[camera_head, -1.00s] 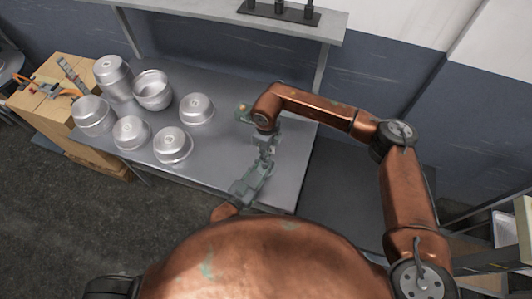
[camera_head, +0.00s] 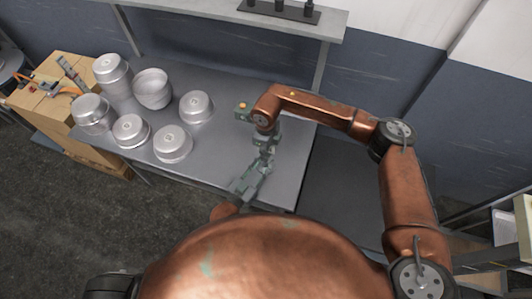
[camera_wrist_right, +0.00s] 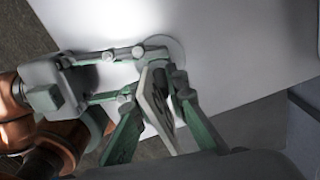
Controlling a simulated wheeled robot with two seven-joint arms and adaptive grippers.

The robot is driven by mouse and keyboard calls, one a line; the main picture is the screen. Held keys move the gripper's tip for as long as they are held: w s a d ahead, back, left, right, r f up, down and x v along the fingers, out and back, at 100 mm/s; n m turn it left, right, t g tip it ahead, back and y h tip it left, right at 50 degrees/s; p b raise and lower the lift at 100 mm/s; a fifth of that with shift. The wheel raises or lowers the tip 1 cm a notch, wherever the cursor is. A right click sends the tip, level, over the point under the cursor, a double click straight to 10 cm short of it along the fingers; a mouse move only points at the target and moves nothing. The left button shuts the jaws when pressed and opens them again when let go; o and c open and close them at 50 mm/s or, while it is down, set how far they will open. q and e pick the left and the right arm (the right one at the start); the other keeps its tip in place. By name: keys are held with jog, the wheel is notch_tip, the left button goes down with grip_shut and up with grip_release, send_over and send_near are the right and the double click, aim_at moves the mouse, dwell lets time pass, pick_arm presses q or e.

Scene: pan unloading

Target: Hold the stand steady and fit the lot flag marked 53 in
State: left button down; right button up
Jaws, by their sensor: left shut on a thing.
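The stand (camera_wrist_right: 168,46) shows in the right wrist view as a pale round base on the grey table, mostly covered by fingers. My left gripper (camera_wrist_right: 134,72) comes in from the left and is shut on the stand; it also shows in the head view (camera_head: 262,166). The lot flag (camera_wrist_right: 157,102) is a thin pale plate with dark marks, its number not readable. It is tilted in this view, its upper end at the stand; I cannot tell whether it is seated. My right gripper (camera_wrist_right: 158,104) has its fingers apart, one either side of the flag.
Several metal pans (camera_head: 172,144) stand on the left half of the table (camera_head: 226,142). A small green-grey block (camera_head: 243,112) lies beside my right wrist. A shelf (camera_head: 200,12) runs above the back. A wooden box (camera_head: 45,105) stands left of the table.

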jog(key=o, duration=0.4)
jog(key=shift+o, duration=0.2)
notch_tip(320, 180, up, 12)
jog(key=shift+r, duration=0.1)
pick_arm(q)
jog(key=c, duration=1.5)
grip_release()
jog(key=shift+s, duration=0.1)
jog(key=v, duration=1.1)
jog(key=shift+s+a, duration=0.3)
